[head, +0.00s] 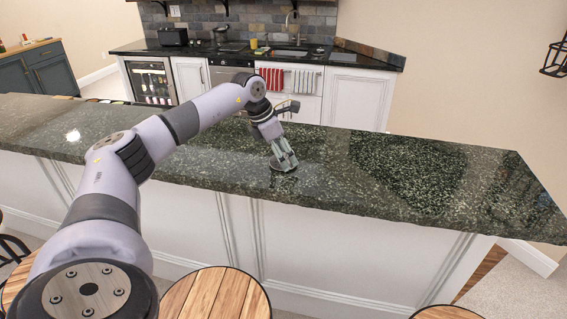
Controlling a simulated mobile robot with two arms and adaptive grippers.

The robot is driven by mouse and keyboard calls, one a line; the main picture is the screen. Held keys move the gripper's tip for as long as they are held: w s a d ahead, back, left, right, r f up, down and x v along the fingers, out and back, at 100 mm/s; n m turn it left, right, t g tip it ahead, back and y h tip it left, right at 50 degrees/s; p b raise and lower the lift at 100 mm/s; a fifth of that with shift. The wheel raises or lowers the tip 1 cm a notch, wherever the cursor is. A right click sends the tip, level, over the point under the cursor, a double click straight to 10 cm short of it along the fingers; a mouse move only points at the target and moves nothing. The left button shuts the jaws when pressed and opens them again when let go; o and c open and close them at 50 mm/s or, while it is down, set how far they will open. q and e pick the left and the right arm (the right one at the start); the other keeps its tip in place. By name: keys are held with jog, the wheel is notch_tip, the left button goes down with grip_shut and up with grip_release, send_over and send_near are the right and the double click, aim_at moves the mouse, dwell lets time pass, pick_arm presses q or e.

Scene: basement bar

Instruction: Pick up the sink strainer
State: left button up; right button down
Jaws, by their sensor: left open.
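My left gripper (284,160) reaches down over the dark green speckled counter (400,165), its fingers pointing down at the surface. It is open. A small, round, greyish thing, which looks like the sink strainer (285,168), lies on the counter right at the fingertips. The fingers partly cover it, and it is too small to make out detail. I cannot tell whether the fingers touch it. My right gripper is not in view.
The counter is mostly clear to the right and left of the gripper. Round wooden stool tops (215,294) stand in front of it. Behind is a black back counter (370,57) with a sink, faucet and a toaster (173,37); red and striped towels (272,78) hang below.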

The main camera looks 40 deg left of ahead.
pick_arm(q)
jog(key=shift+s, duration=0.1)
jog(key=c, duration=0.8)
jog(key=shift+d+f, duration=0.1)
jog(key=shift+f, duration=0.05)
grip_shut()
